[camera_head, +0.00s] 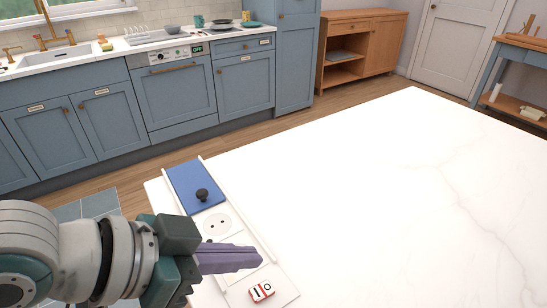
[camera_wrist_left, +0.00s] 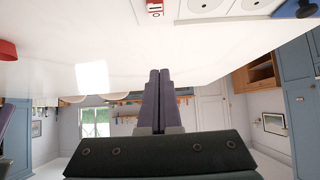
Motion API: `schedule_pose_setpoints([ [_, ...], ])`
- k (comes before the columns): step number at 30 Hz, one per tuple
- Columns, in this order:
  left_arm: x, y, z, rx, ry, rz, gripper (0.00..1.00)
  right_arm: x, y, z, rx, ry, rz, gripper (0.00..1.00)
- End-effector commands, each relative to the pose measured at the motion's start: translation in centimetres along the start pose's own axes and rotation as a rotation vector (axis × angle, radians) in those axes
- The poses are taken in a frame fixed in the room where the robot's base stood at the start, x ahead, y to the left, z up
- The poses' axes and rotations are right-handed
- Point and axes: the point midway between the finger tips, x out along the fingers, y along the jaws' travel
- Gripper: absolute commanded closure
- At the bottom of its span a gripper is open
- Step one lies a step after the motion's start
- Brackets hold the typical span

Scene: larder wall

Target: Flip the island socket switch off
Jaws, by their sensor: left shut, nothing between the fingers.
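The island socket switch (camera_head: 262,291) is a small white rocker with a red surround and I and O marks, near the front end of a white socket strip (camera_head: 285,286) on the island. Its rocker position is too small to tell. It also shows at the top of the left wrist view (camera_wrist_left: 155,9). My left gripper (camera_head: 258,257) has its purple fingers shut and empty, over the strip between the round socket (camera_head: 217,223) and the switch. In the left wrist view the fingertips (camera_wrist_left: 160,72) appear apart from the switch. My right gripper is not clearly in view.
A blue sliding cover (camera_head: 190,180) with a black knob (camera_head: 202,195) sits at the far end of the strip. The white island top (camera_head: 380,190) is wide and clear to the right. Blue cabinets (camera_head: 180,95) and a sink counter stand behind.

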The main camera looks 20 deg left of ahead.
Motion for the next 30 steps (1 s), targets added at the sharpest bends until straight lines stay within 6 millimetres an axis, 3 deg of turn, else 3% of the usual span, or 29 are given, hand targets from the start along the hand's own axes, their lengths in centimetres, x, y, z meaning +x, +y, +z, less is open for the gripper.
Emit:
schedule_pose_setpoints([
  [3,-2.3,0.0,-0.6,0.001,-0.001,0.001,1.00,-0.5,0.0,-0.2,0.000,-0.001,0.000,1.00],
  [9,-4.1,0.0,-1.0,0.000,-0.001,-0.001,1.00,-0.7,0.0,-0.2,0.000,-0.002,0.000,1.00],
  [25,-4.3,0.1,-1.1,-0.001,0.000,0.000,1.00,-0.7,0.0,-0.2,0.000,-0.003,0.000,1.00],
  [30,-4.5,1.8,-0.8,-0.029,-0.055,-0.016,1.00,-0.7,0.0,-0.2,0.000,-0.003,0.001,1.00],
])
